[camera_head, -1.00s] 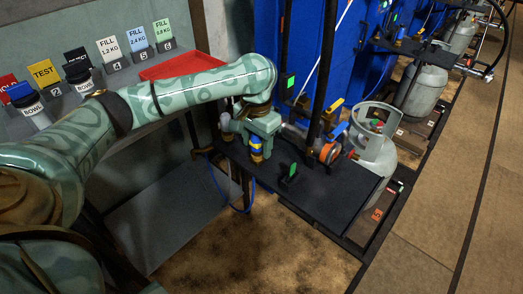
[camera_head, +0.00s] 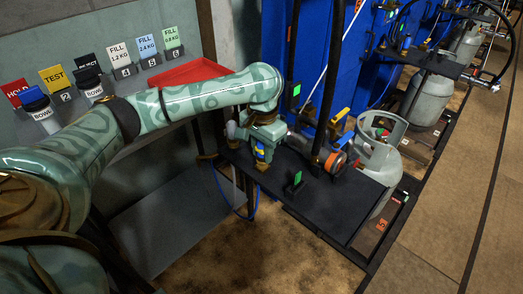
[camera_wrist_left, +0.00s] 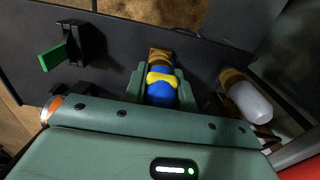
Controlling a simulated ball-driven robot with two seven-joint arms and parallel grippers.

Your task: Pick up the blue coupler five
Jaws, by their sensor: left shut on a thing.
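The blue coupler five (camera_wrist_left: 160,92) is a small blue cylinder with a yellow band and a brass end. It sits between the fingers of my left gripper (camera_wrist_left: 160,75) in the left wrist view, and the gripper is shut on it. In the head view the coupler (camera_head: 260,152) shows blue and yellow below my left gripper (camera_head: 262,150), over the near left part of the black shelf (camera_head: 310,205). I cannot tell whether the coupler touches the shelf. My right gripper is not in view.
A green tag in a black holder (camera_head: 297,181) stands on the shelf. A grey gas cylinder (camera_head: 380,150) stands right of it. A white-tipped brass fitting (camera_wrist_left: 248,100) lies close to the gripper. A red tray (camera_head: 190,72) and several labelled signs are on the bench at the left.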

